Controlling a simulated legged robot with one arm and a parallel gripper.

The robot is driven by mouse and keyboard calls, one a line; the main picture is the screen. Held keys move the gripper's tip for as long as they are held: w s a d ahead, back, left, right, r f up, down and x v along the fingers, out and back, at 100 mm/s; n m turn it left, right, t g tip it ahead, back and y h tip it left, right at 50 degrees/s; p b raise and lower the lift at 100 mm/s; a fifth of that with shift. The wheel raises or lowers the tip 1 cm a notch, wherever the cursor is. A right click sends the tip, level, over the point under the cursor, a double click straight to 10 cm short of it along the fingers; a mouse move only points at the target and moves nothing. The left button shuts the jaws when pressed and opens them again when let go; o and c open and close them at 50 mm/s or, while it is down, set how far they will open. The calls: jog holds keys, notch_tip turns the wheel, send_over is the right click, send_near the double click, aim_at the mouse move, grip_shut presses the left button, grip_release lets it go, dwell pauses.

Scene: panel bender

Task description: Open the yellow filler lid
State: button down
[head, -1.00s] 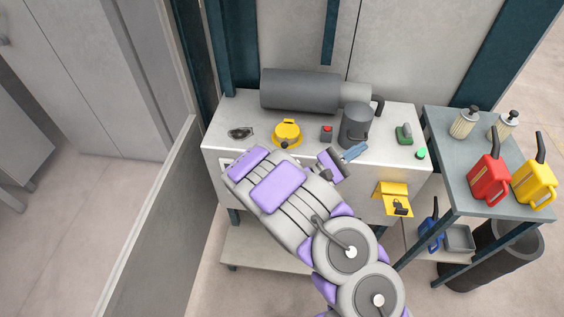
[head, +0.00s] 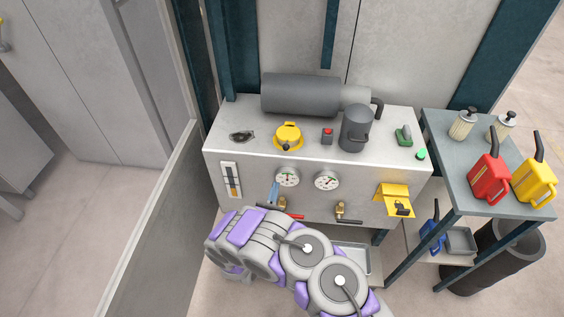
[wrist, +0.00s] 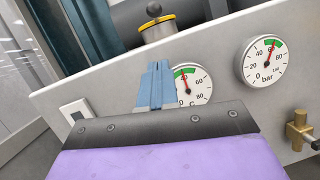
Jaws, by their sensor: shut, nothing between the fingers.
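The yellow filler lid (head: 288,136) sits on top of the grey metal cabinet (head: 215,150), left of centre, and looks closed. In the wrist view the lid's yellow rim (wrist: 157,23) shows above the cabinet's front edge, with a dark knob in front of it. My gripper (head: 273,193) is below the cabinet's top edge, in front of the front panel near the left gauge. In the wrist view its blue fingers (wrist: 157,85) are together and empty, pointing up below the lid and apart from it. My arm hides part of the cabinet's lower front.
Two gauges (head: 327,180), a sight glass (head: 231,180) and valves are on the front panel. A red button (head: 327,135), dark canister (head: 356,128) and large cylinder (head: 300,94) stand beside and behind the lid. A yellow lockout box (head: 396,200) juts out at right.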

jog(key=b+x, duration=0.1)
jog(key=x, duration=0.6)
jog(key=shift+a+b, duration=0.1)
jog(key=shift+b, duration=0.25)
jog(key=shift+w+d+r+b, duration=0.15)
jog(key=shift+w+r, duration=0.2)
jog(key=shift+r, duration=0.25)
jog(key=shift+w+d+r+b, duration=0.15)
jog(key=shift+w+r, duration=0.2)
jog(key=shift+r, duration=0.3)
jog(key=shift+w+d+r, duration=0.15)
jog(key=shift+w+r, duration=0.15)
jog(key=shift+r, duration=0.35)
